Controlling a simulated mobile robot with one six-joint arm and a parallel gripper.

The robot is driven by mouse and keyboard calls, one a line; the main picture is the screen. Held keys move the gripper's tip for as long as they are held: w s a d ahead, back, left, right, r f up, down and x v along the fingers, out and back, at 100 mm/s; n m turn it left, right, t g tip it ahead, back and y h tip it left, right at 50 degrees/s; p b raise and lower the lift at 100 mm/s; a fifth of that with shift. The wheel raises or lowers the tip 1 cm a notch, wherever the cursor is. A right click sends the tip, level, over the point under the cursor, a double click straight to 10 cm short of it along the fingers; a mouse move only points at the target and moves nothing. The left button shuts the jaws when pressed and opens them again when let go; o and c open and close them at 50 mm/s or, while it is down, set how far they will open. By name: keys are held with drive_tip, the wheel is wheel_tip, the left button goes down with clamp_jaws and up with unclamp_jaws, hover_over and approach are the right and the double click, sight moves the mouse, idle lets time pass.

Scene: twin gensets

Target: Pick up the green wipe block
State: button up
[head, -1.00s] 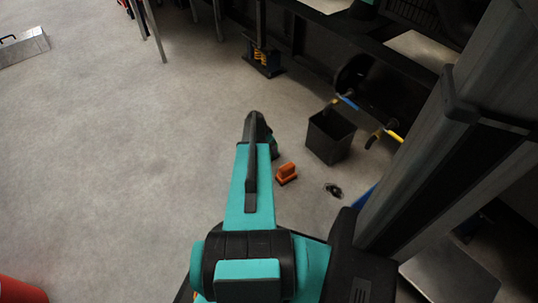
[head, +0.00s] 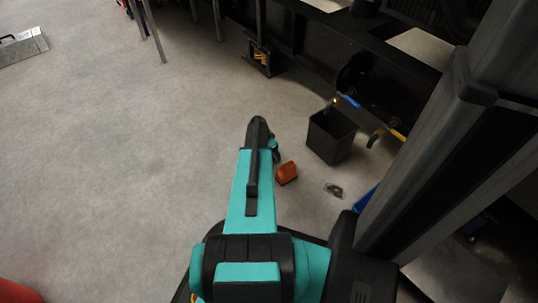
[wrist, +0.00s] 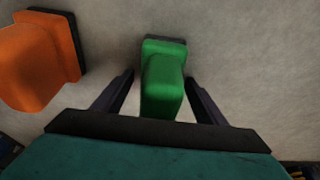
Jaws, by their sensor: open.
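The green wipe block (wrist: 163,82) lies on the grey floor in the wrist view, with a dark base strip along its far edge. My gripper (wrist: 160,84) is open, with one dark finger on each side of the green block. Small gaps show between the fingers and the block, so it is not gripped. In the head view my teal and black arm hides the green block and the gripper's fingertips.
An orange block (head: 286,173) sits just right of my arm; it also shows at the left of the wrist view (wrist: 38,62). A black bin (head: 331,136) stands farther right. A small flat item (head: 333,190) lies nearby.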

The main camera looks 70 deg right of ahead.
drive_tip(key=shift+c, duration=0.5)
drive_tip(key=c, duration=1.1)
drive_tip(key=shift+r, duration=0.1)
drive_tip(key=shift+r+p, duration=0.55)
drive_tip(key=shift+r, duration=0.2)
wheel_tip(320, 180, up, 2)
drive_tip(key=shift+r+p, duration=0.1)
drive_tip(key=shift+p, duration=0.5)
drive_tip(key=a+p, duration=0.1)
drive_tip(key=a, duration=0.4)
drive_tip(key=a+p, duration=0.1)
drive_tip(key=a, duration=0.4)
drive_tip(key=a+r+p, duration=0.1)
drive_tip(key=a+p, duration=0.1)
drive_tip(key=a, duration=0.4)
drive_tip(key=shift+r, duration=0.1)
